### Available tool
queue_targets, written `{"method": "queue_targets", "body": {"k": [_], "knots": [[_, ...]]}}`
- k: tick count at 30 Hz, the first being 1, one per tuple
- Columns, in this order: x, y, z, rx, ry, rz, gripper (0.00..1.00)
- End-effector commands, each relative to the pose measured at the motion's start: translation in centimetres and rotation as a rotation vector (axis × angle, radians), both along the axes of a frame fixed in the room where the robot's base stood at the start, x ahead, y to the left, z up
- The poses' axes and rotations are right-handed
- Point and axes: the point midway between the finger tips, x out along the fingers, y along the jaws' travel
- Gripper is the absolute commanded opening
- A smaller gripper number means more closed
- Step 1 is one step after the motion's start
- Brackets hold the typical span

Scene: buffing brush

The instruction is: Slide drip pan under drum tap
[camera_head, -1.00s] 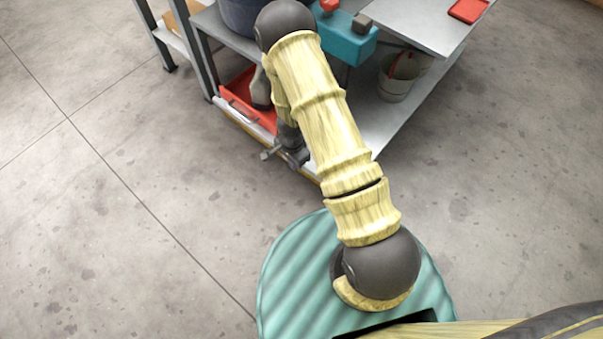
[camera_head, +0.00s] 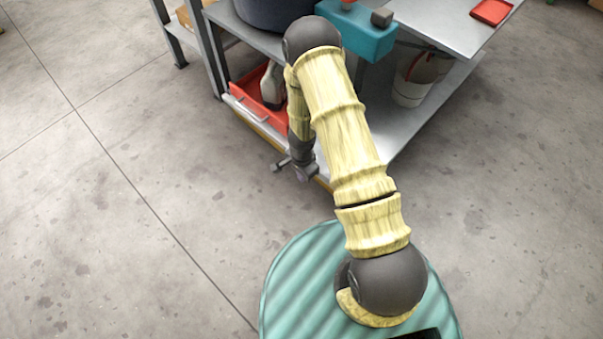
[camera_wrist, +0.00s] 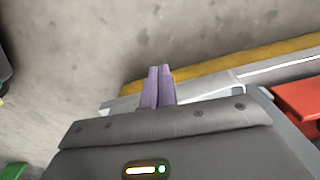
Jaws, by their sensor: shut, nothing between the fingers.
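The red drip pan (camera_head: 240,92) lies on the lower shelf of the grey workbench, with a pale handle bar along its front. A grey and dark object (camera_head: 270,86) stands in or over it; I cannot tell which. The dark blue drum (camera_head: 275,12) stands above on the upper shelf, cut by the frame. I cannot make out its tap. My gripper (camera_head: 279,166) is in front of the shelf edge, right of and nearer than the pan, apart from it. In the wrist view its purple fingers (camera_wrist: 158,84) are together and empty. Red, likely the pan (camera_wrist: 300,97), shows at right.
The lower shelf (camera_wrist: 275,48) has a yellow front edge. A teal box (camera_head: 362,35) and a red tray (camera_head: 491,11) are on the bench top. A whitish bucket (camera_head: 410,88) stands on the lower shelf. The floor (camera_head: 120,210) to the left is clear.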

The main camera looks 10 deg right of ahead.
Motion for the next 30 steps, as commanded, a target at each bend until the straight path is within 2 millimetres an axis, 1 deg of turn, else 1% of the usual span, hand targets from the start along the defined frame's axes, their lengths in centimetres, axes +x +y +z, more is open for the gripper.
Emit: {"method": "queue_targets", "body": {"k": [1, 5, 8, 15, 18, 30], "knots": [[0.0, 0.0, -1.2, 0.001, 0.001, -0.001, 0.00], [0.0, 0.0, -2.7, -0.001, -0.001, -0.002, 0.00], [0.5, -0.8, -2.2, -0.004, -0.001, 0.000, 0.00], [1.7, -2.7, -2.3, -0.003, -0.002, 0.001, 0.00], [1.9, -3.2, -2.3, -0.002, -0.001, 0.001, 0.00], [2.1, -3.5, -2.2, 0.000, 0.000, 0.000, 0.00]]}}
